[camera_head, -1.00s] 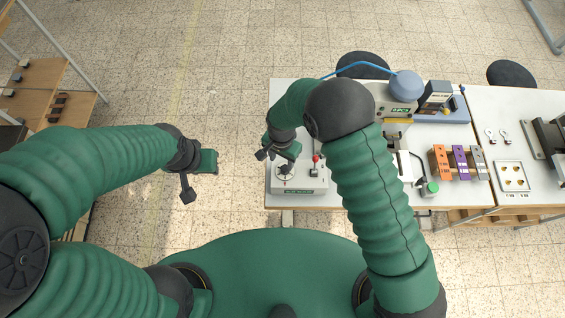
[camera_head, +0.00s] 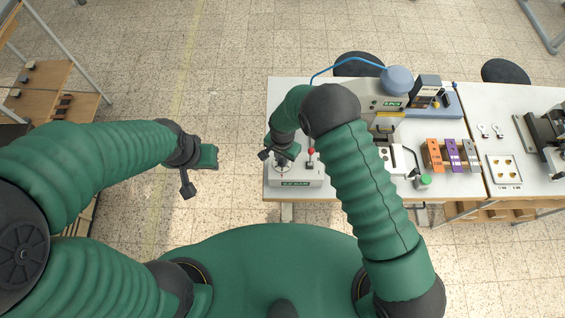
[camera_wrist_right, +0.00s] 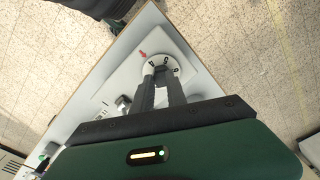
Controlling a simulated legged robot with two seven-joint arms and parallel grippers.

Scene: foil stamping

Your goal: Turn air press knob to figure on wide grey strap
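The air press control box (camera_head: 312,176) sits at the table's near left corner. Its white dial with black figures (camera_wrist_right: 166,66) shows in the right wrist view, with a red arrow mark (camera_wrist_right: 143,54) beside it. My right gripper (camera_wrist_right: 160,84) is over the dial, its two fingers pointing at the dial's middle with a narrow gap between them. The knob is hidden by the fingers, so I cannot tell whether they grip it. The grey strap (camera_head: 472,154) lies right of a purple and an orange one; its figure is too small to read. My left gripper (camera_head: 197,173) is open and empty, left of the table.
A red-knobbed lever (camera_head: 311,152) stands on the box just right of my right gripper. The grey press (camera_head: 385,102) with a blue cap stands behind. A green button (camera_head: 424,181) lies near the front edge.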

